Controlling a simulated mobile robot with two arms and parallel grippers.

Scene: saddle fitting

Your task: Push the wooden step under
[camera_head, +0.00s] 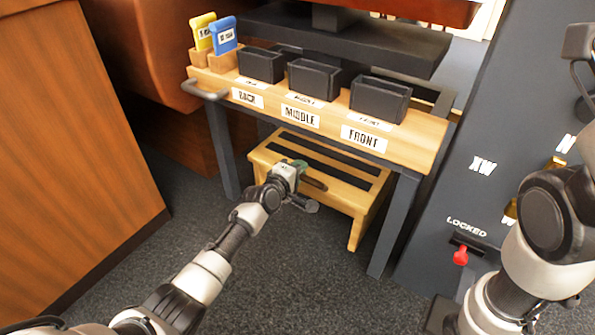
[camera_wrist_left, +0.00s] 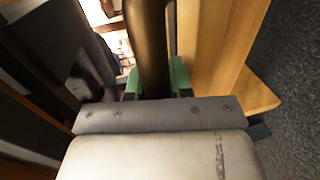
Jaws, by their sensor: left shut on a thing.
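The wooden step (camera_head: 352,203), light wood with black tread strips, stands on the carpet beneath the workbench, its front part showing between the bench legs. My left gripper (camera_head: 300,165) is at the step's front side. Its green fingertips (camera_wrist_left: 156,82) are shut on a dark brown bar (camera_wrist_left: 150,45), seen in the left wrist view. This appears to be the dark bar (camera_head: 314,184) at the step's front. Light wood of the step (camera_wrist_left: 255,92) shows beside the fingers. The step's rear is hidden under the bench. My right gripper is not in view.
The wooden workbench (camera_head: 428,137) carries black bins labelled BACK, MIDDLE and FRONT, and has dark legs (camera_head: 394,225) on either side of the step. A wooden cabinet (camera_head: 75,150) stands left. A dark panel with a red lever (camera_head: 461,257) stands right. Carpet in front is clear.

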